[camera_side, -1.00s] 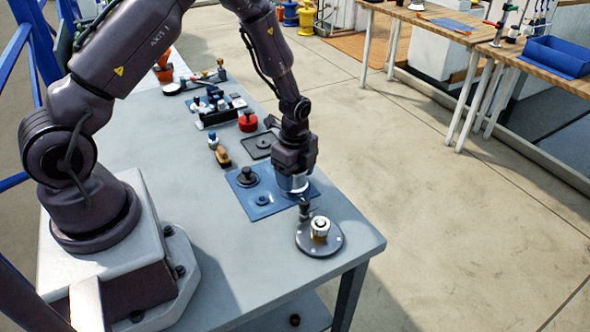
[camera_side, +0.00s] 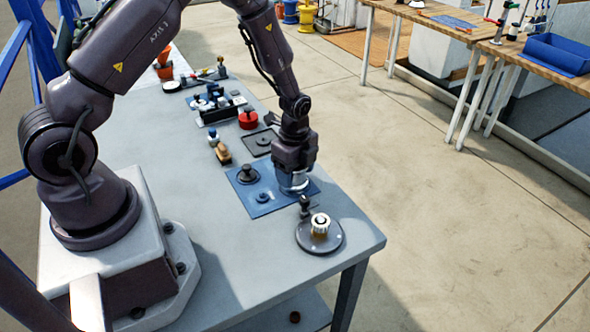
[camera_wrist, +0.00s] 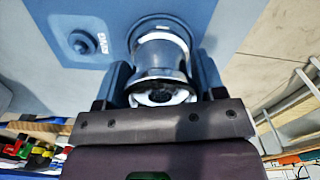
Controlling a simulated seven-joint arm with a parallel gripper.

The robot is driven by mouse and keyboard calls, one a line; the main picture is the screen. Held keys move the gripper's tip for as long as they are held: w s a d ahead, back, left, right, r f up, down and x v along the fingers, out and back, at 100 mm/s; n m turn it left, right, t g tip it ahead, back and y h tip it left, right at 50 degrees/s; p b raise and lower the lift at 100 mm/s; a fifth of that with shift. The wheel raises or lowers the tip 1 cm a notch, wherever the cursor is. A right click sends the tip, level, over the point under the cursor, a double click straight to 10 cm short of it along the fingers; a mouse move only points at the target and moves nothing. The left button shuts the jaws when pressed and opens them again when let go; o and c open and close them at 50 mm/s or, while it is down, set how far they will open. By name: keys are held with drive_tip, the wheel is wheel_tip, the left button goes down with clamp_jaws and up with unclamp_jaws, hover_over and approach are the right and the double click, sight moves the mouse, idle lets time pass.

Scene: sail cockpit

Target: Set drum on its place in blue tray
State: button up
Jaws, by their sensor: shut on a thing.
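The drum is a shiny silver cylinder with a flared rim. It shows in the wrist view (camera_wrist: 163,62) between the fingers and in the side view (camera_side: 293,180) under my gripper (camera_side: 294,168). My gripper (camera_wrist: 163,80) is shut on the drum, over the right part of the blue tray (camera_side: 258,207). The drum stands upright at the tray surface; I cannot tell whether it touches.
A round dark base with a brass and white knob (camera_side: 320,229) stands close in front of the tray. A wooden-based piece (camera_side: 222,154) is to the left. The table's left front is clear.

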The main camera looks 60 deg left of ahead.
drive_tip(key=shift+f, duration=0.6)
drive_tip(key=o, duration=0.8)
drive_tip(key=shift+r, duration=0.1)
drive_tip(key=shift+r, duration=5.4)
